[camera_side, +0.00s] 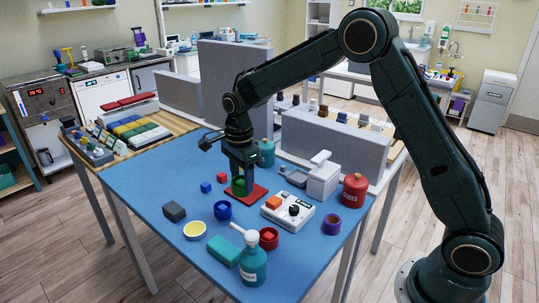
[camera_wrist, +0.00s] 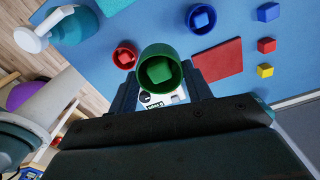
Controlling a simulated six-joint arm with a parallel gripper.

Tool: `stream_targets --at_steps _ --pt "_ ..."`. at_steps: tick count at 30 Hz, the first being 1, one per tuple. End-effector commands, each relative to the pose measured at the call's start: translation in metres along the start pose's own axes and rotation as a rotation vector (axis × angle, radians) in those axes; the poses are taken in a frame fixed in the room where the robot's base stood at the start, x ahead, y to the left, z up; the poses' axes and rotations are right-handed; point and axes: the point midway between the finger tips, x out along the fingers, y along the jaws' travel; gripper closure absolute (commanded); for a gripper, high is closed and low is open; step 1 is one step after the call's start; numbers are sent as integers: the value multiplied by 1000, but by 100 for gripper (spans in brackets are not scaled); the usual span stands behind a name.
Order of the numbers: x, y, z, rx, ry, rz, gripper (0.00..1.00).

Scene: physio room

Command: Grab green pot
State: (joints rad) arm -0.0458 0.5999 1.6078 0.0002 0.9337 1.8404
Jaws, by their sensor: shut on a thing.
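The green pot (camera_side: 239,187) is between the fingers of my gripper (camera_side: 240,181), over the red mat (camera_side: 258,193) in the side view. In the wrist view the green pot (camera_wrist: 145,56) stands open end toward the camera, with a green cube (camera_wrist: 159,69) inside. My gripper (camera_wrist: 160,88) is shut on the pot, one finger on either side. The red mat (camera_wrist: 216,63) shows beside the pot there, and the pot covers part of a white device (camera_wrist: 150,99). I cannot tell exactly how high the pot is above the mat.
A blue pot (camera_side: 223,211) and a red pot (camera_side: 268,240) stand nearby, each holding a cube. A white device (camera_side: 288,210), a teal pump bottle (camera_side: 253,266), a red bottle (camera_side: 355,191) and a purple pot (camera_side: 331,225) crowd the right and front.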

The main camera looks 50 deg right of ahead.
Motion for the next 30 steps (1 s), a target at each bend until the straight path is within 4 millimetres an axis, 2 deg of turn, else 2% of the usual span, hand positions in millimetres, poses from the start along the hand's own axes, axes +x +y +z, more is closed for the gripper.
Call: stream_targets --at_steps 1,6,12,18,30 --pt "-12 -1 0 0 -1 -5 75" --pt "-40 0 0 0 -1 -4 75" --pt "-59 0 0 0 0 -1 75" --pt "-65 0 0 0 0 -1 75" --pt "-65 0 0 0 0 0 75"
